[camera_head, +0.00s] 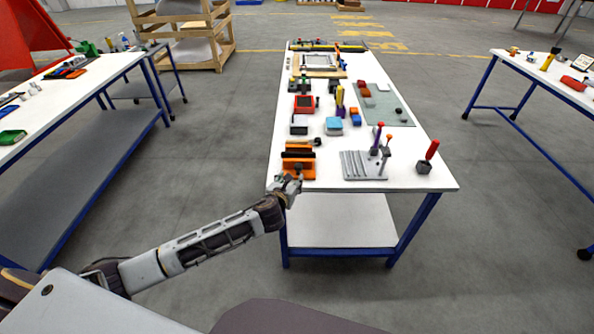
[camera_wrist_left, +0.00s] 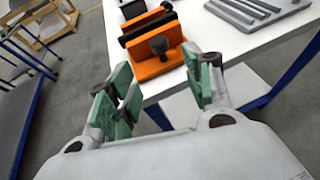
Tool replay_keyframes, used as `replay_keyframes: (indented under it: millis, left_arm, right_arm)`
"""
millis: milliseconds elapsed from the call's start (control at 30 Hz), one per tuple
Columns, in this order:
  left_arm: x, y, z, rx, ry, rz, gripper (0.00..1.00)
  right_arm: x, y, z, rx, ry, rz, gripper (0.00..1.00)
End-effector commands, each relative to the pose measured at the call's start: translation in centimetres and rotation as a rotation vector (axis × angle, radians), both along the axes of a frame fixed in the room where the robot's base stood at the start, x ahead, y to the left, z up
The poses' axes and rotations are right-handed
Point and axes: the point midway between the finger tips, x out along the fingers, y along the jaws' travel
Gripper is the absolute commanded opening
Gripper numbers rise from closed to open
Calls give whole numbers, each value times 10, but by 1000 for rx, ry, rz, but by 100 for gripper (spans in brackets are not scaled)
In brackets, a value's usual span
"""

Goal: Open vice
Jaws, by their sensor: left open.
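The vice is an orange block with dark jaws (camera_head: 298,161) at the near left corner of the white middle table. In the left wrist view the orange vice (camera_wrist_left: 153,66) is ahead of the gripper, with a dark round handle knob (camera_wrist_left: 158,46) on its near face. My left gripper (camera_head: 289,184) is at the table's near edge, just in front of the vice. In the left wrist view my left gripper (camera_wrist_left: 165,88) is open, with green finger pads on either side and nothing between them. The pads appear short of the knob. My right gripper is not in view.
A grey slotted block (camera_head: 364,166) with upright handles stands right of the vice, and a red-handled tool (camera_head: 428,157) is near the right edge. Several parts and a grey-green mat (camera_head: 388,104) lie farther back. The floor around the table is clear.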

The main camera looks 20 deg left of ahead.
Motion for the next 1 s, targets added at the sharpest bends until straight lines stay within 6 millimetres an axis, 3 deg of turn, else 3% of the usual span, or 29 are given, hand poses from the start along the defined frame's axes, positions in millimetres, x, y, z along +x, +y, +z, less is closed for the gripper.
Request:
replay_keyframes:
  millis: [1000]
  left_arm:
    - [79,3,-32,-2,0,1,51]
  right_arm:
    - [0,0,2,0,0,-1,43]
